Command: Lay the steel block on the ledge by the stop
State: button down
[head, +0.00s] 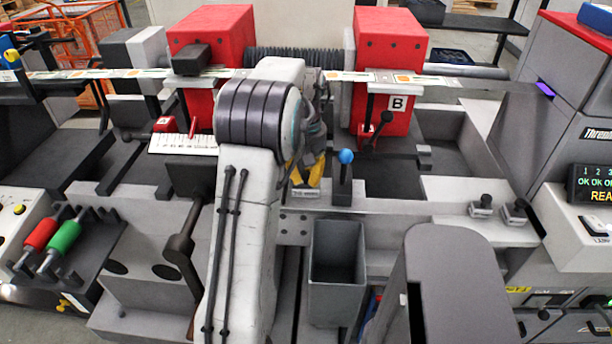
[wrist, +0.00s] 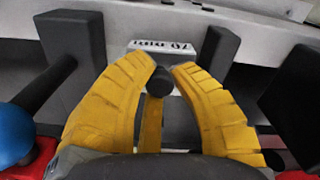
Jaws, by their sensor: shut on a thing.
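My gripper (wrist: 160,85) has its yellow fingers closed around a dark round knob (wrist: 161,80). The steel block (wrist: 160,46), a small pale grey piece with lettering, shows just beyond the fingertips and seems to belong to this knob. In the head view the block (head: 306,192) is under my gripper (head: 306,178), beside the pale ledge (head: 395,206). In the wrist view it lies between two dark upright blocks (wrist: 72,40) (wrist: 215,60); I cannot tell which is the stop. Whether the block touches the ledge is unclear. My arm hides the area left of it.
A blue-balled lever (head: 346,158) stands close right of my gripper in the head view. A dark open bin (head: 338,265) is in front of the ledge. Two knobbed pieces (head: 481,205) (head: 514,211) sit at right. Red blocks (head: 388,60) stand behind.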

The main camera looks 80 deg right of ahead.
aim_at(306, 173)
jog(key=shift+f, duration=0.15)
jog(key=c, duration=1.2)
grip_release()
jog(key=shift+o, duration=0.2)
notch_tip(306, 173, up, 12)
jog(key=p, duration=0.1)
jog(key=shift+r+p, duration=0.2)
jog(key=shift+p, duration=0.15)
